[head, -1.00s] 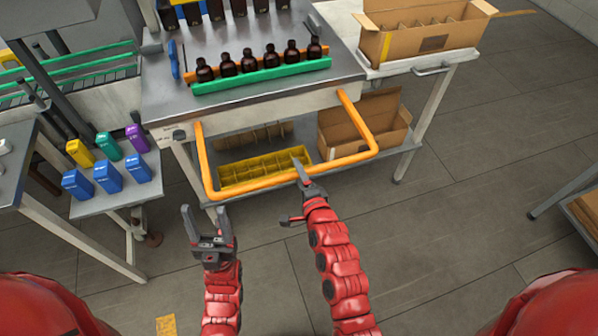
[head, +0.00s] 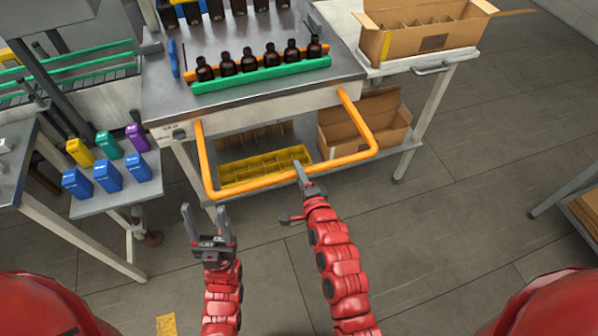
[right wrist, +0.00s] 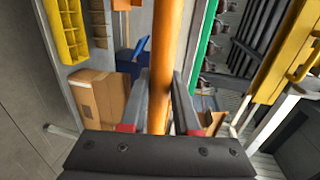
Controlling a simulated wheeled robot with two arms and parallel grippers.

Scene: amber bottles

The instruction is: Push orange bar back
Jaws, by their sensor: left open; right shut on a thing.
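The orange bar (head: 255,184) is a U-shaped rail sticking out from the front of the metal workbench. It also shows in the right wrist view (right wrist: 163,60), running between the fingers. My right gripper (head: 300,170) is shut on its front stretch, right of the middle. Its two fingers stand on either side of the bar in the right wrist view (right wrist: 160,90). My left gripper (head: 204,212) is open and empty, below the bar's front left corner and apart from it.
The workbench (head: 260,106) carries a row of amber bottles (head: 248,61) behind a green strip. A yellow divided crate (head: 265,165) and a cardboard box (head: 362,125) are on its lower shelf. A side stand (head: 117,198) at left holds colored containers.

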